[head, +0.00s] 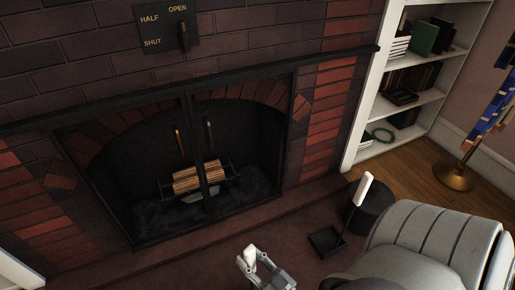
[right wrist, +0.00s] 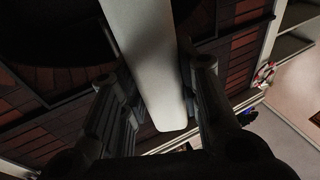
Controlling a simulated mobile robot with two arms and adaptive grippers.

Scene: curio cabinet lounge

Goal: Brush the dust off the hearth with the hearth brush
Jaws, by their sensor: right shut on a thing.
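My right gripper (head: 260,268) is low at the front of the hearth (head: 215,250), near the bottom edge of the head view. It is shut on a white handle, which I take to be the hearth brush (head: 249,255). In the right wrist view the pale handle of the hearth brush (right wrist: 150,65) runs between the two dark fingers. The brush's bristles are hidden. The dark red-brown hearth lies before the fireplace; I cannot make out dust on it. My left gripper is not in view.
A black dustpan (head: 326,241) with an upright white handle (head: 362,190) stands right of the gripper, close to a dark round container (head: 375,204). The fireplace (head: 190,165) has a dark frame and logs (head: 200,177). White shelves (head: 370,125) and a brass-based stand (head: 455,177) are at right.

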